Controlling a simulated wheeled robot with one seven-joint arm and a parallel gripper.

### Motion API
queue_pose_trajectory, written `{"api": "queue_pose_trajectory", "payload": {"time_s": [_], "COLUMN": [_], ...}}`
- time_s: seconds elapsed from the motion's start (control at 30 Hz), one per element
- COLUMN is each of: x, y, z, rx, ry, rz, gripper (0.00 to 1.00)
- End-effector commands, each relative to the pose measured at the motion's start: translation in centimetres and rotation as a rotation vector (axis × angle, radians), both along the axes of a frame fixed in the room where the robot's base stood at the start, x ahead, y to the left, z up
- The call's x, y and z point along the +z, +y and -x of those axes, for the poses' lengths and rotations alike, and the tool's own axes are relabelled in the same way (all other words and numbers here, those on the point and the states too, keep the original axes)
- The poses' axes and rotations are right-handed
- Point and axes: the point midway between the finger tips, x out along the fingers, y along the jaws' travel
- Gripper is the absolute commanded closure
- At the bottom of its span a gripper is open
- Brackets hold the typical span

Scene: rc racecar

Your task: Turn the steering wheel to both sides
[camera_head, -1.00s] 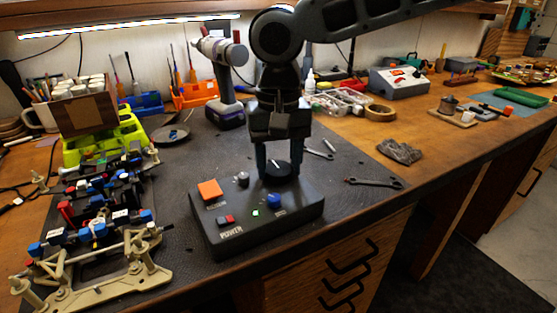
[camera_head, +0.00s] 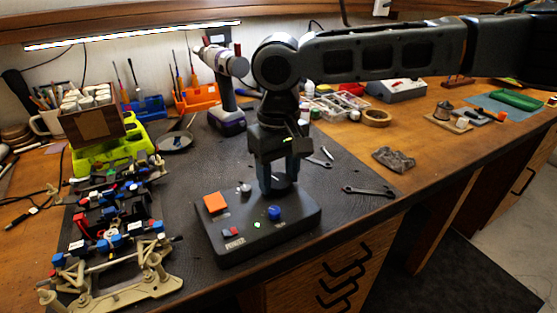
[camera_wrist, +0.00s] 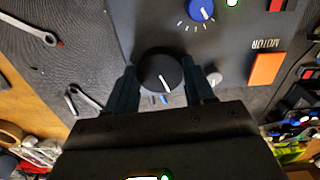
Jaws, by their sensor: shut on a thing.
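The black control box (camera_head: 232,240) stands on the dark mat near the bench's front edge. Its large black knob (camera_wrist: 152,66), with a white pointer line, is the round turning control; I cannot tell for sure that it is the steering wheel. My gripper (camera_wrist: 163,74) is shut on this knob, one finger on each side, in the wrist view. In the head view my gripper (camera_head: 277,182) points straight down over the box's back right part and hides most of the knob. The RC car chassis (camera_head: 110,285), tan and blue, lies left of the box.
The box also carries an orange button (camera_head: 215,203), a blue knob (camera_head: 274,212), a small grey knob (camera_head: 243,188) and a lit green light (camera_head: 257,225). A drill (camera_head: 225,95) stands behind. A wrench (camera_head: 368,191) lies to the right on mostly clear mat.

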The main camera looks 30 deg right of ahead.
Motion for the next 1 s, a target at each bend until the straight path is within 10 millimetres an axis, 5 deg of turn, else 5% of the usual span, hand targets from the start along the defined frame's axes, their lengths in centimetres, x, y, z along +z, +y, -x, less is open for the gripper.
{"api": "queue_pose_trajectory", "payload": {"time_s": [0.5, 1.0], "x": [0.16, 0.00], "y": [0.00, -0.07], "z": [0.03, 0.00], "rx": [0.383, 0.488], "ry": [0.001, 0.001], "rz": [-0.002, 0.000], "gripper": [0.77, 0.77]}}
